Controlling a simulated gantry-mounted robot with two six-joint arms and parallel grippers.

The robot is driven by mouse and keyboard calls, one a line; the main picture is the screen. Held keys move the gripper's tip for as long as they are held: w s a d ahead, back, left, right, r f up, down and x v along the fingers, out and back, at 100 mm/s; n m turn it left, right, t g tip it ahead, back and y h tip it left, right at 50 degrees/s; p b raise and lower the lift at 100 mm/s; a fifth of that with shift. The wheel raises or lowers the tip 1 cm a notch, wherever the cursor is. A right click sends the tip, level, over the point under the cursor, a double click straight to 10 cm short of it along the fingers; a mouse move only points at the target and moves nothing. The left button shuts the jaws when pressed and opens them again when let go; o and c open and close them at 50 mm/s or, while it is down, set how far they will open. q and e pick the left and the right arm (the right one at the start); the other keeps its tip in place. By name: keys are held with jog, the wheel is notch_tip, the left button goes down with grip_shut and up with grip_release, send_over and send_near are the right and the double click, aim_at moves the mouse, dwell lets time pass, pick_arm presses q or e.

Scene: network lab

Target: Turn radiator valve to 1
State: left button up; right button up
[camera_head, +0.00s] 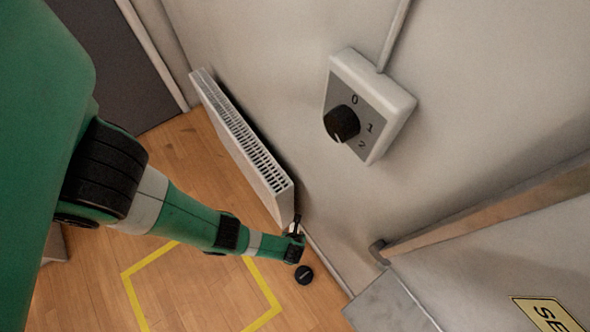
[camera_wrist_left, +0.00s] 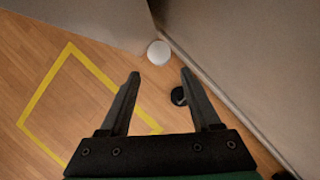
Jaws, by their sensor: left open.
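A white radiator (camera_head: 240,145) hangs on the wall. In the left wrist view a round white knob (camera_wrist_left: 158,52), which looks like the radiator valve, shows beside the radiator's pale panel (camera_wrist_left: 110,22). No number is legible on it. My left gripper (camera_head: 296,228) is near the radiator's lower right end in the head view. In the wrist view the left gripper (camera_wrist_left: 160,75) is open and empty, with the white knob beyond its fingertips and roughly between them, apart from both. The right gripper is not in view.
A grey wall box (camera_head: 375,95) with a black rotary knob (camera_head: 341,123) and marks 0, 1, 2 is higher on the wall. A black round object (camera_head: 303,275) is near the floor by my left gripper. Yellow tape (camera_head: 130,290) marks open wooden floor. A ledge (camera_head: 490,215) runs at right.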

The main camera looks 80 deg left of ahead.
pick_arm(q)
jog(key=b+x, duration=0.8)
jog(key=x, duration=0.2)
jog(key=shift+f+b, duration=0.2)
jog(key=shift+b, duration=0.1)
jog(key=shift+a+f+b, duration=0.2)
jog(key=shift+f+b, duration=0.15)
grip_shut()
jog(key=shift+w, duration=0.1)
